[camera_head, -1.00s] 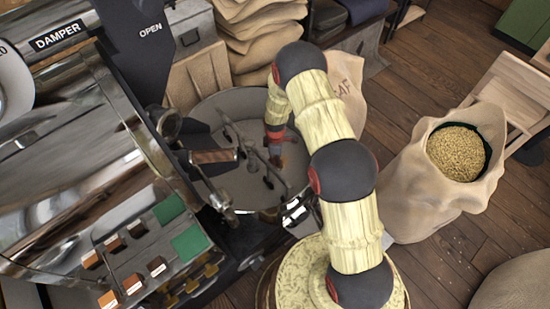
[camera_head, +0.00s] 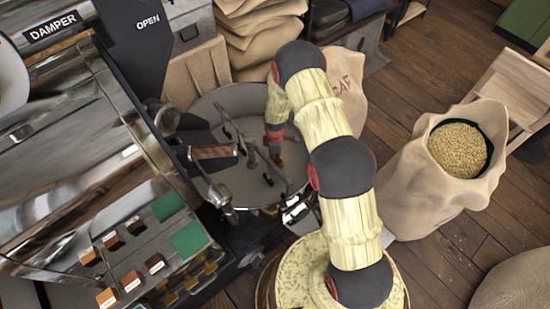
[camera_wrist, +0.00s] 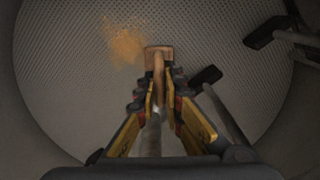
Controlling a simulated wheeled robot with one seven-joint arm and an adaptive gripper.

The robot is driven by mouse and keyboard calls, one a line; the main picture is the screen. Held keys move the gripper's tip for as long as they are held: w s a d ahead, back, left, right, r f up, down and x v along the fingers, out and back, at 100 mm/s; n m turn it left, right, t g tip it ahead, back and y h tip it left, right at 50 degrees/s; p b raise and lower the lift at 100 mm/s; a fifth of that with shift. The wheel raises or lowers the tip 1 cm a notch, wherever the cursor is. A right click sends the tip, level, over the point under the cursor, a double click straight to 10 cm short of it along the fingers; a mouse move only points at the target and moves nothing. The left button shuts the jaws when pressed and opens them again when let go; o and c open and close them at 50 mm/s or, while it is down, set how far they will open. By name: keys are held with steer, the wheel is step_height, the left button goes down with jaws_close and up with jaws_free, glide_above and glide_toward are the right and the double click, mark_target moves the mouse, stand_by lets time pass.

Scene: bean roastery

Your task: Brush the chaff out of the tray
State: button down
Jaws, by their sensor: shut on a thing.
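The tray (camera_head: 228,108) is a round grey pan with stirring arms (camera_head: 228,132) across it, in front of the roaster. In the wrist view its perforated floor (camera_wrist: 75,85) fills most of the picture. An orange-brown patch of chaff (camera_wrist: 124,42) lies on that floor, up and left of the brush. My gripper (camera_wrist: 162,95) is shut on a brush (camera_wrist: 158,58) with a wooden, tan head, which points down at the floor. I cannot tell whether the brush touches it. In the head view my gripper (camera_head: 275,150) reaches down into the tray, and my arm hides part of it.
Dark paddles of the stirring arms stand close to the brush, one at right (camera_wrist: 207,76) and one at upper right (camera_wrist: 262,33). The roaster (camera_head: 70,130) borders the tray at left. An open sack of beans (camera_head: 458,150) stands at right; folded sacks (camera_head: 258,35) lie behind.

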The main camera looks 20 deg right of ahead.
steer(key=shift+f+b, duration=0.55)
steer(key=shift+f, duration=0.35)
